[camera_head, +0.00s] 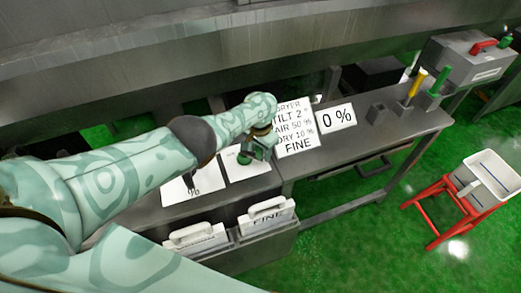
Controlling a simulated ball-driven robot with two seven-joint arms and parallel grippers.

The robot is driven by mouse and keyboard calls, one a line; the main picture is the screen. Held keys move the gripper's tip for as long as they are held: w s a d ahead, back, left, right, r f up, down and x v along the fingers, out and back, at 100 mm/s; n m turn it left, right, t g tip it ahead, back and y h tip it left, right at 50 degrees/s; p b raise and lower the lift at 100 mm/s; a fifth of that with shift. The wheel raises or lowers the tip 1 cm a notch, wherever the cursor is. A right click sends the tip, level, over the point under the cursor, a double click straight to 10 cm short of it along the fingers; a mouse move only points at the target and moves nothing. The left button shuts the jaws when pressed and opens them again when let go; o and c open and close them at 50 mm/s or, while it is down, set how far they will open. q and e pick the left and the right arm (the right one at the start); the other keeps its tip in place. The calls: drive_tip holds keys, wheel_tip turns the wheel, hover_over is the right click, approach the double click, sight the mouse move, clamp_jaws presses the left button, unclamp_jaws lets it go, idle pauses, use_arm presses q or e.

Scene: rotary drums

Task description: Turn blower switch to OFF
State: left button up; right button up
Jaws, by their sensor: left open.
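My left gripper (254,154) hangs over the steel bench (345,150), just left of a printed sign, with its fingers pointing down. It is open, and I see nothing held in it. A small green part shows at its fingers; I cannot tell whether it belongs to the gripper or to something beneath. I cannot make out a labelled blower switch; my left arm and gripper cover part of the bench there. The sign (296,128) reads TILT 2, AIR 50 %, DRY 10 % and FINE. A card (337,117) beside it reads 0 %. My right gripper is not in view.
A white container (492,172) sits on a red stand. Green floor lies open between.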

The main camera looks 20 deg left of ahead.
use_arm(q)
wheel_tip(320, 180, up, 16)
drive_tip(key=p, duration=1.2)
drive_tip(key=shift+f, duration=0.15)
